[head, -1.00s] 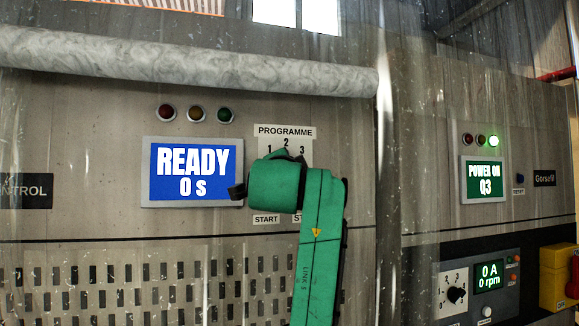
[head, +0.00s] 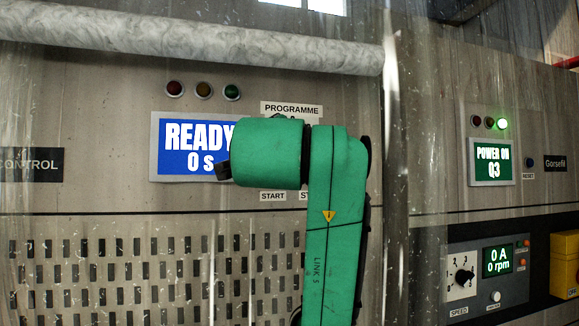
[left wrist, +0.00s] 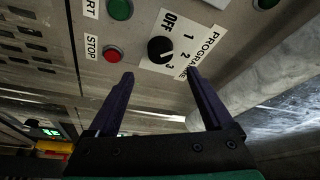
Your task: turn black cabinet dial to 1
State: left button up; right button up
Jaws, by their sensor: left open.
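The black dial (left wrist: 160,50) sits on a white PROGRAMME plate (left wrist: 184,28) marked OFF, 1, 2 and 3 in the left wrist view. Its white mark seems to face the 3 side, but it is too small to be sure. My left gripper (left wrist: 161,73) is open and empty. Its two dark fingers point at the panel, with the dial seen between and beyond their tips, apparently not touched. In the head view my green left arm covers the dial and most of the plate; the PROGRAMME label (head: 291,110) shows above it. My right gripper is not in view.
A green START button (left wrist: 120,8) and red STOP button (left wrist: 112,54) sit beside the dial. A blue READY display (head: 186,147) is left of my arm. A pale horizontal roll (head: 200,38) runs above. Another black dial (head: 463,276) is on the SPEED panel at lower right.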

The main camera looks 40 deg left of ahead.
pick_arm(q)
jog(key=b+v, duration=0.1)
jog(key=v, duration=0.5)
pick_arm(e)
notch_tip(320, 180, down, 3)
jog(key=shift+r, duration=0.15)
